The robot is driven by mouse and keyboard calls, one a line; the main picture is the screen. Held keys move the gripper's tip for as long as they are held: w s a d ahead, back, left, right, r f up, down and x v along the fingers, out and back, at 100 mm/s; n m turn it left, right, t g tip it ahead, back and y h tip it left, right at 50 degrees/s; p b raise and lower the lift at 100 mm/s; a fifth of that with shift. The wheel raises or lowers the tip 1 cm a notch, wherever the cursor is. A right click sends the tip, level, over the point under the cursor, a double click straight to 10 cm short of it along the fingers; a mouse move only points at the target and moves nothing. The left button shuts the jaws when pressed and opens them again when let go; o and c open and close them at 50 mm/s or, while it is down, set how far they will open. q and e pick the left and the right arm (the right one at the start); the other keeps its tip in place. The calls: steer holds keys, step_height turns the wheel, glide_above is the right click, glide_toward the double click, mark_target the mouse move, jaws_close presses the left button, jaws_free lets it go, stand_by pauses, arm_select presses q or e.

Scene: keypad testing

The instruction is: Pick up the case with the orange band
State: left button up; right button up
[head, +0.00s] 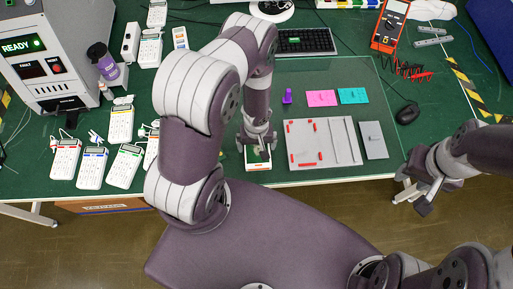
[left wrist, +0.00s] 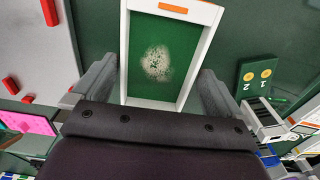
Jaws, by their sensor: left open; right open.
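A white open case (head: 258,167) with an orange band at its near end lies by the table's front edge in the head view. In the left wrist view the case (left wrist: 191,60) shows white walls, a green inside with a pale speckled patch, and the orange band at the top. My left gripper (head: 258,147) is over the case, pointing down. In the left wrist view its open fingers (left wrist: 152,92) stand on either side of the case; I cannot tell whether they touch it. My right gripper (head: 416,192) is open and empty, off the table's front edge at the right.
A grey plate (head: 335,130) with red bars lies right of the case. A green numbered board (left wrist: 258,76) is close beside one finger. Several keypads, one with a red band (head: 65,158), stand at the left. My left arm hides part of the table.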

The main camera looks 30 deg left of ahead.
arm_select(q)
steer(key=shift+w+f, duration=0.2)
steer(key=shift+w, duration=0.05)
steer(key=shift+s+r, duration=0.15)
steer(key=shift+s, duration=0.05)
steer(key=c, duration=0.8)
steer(key=shift+c, duration=0.2)
